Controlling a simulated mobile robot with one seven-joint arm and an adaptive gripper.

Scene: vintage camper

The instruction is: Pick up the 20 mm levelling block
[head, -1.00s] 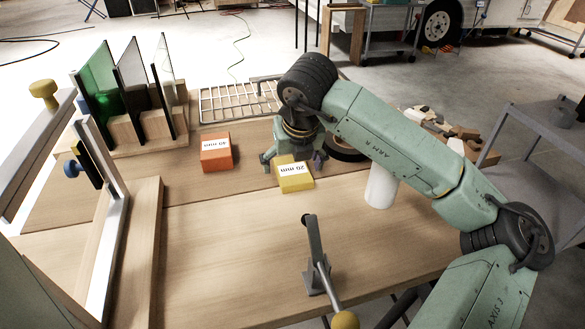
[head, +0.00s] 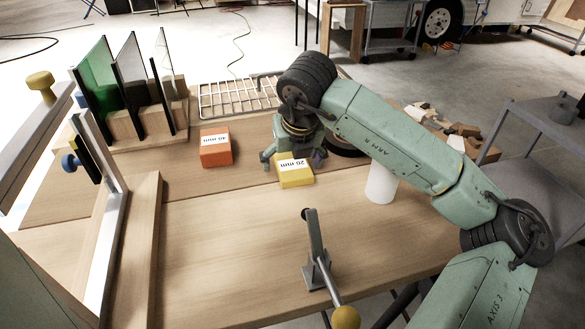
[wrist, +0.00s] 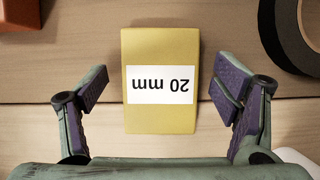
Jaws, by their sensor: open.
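The 20 mm levelling block is a yellow block with a white "20 mm" label (head: 294,173). It lies flat on the wooden workbench (head: 220,240). In the wrist view the block (wrist: 160,112) lies centred ahead of my gripper (wrist: 160,92), its label upside down. The purple-padded fingers are open, one on each side of the block's near half, with a gap on both sides. I cannot tell the exact height of the fingertips above the bench.
A black tape roll (wrist: 290,35) is close on the right in the wrist view. A white cylinder (head: 381,184), a toggle clamp (head: 317,255), a wire rack (head: 235,99) and a rack of glass panes (head: 128,90) surround it.

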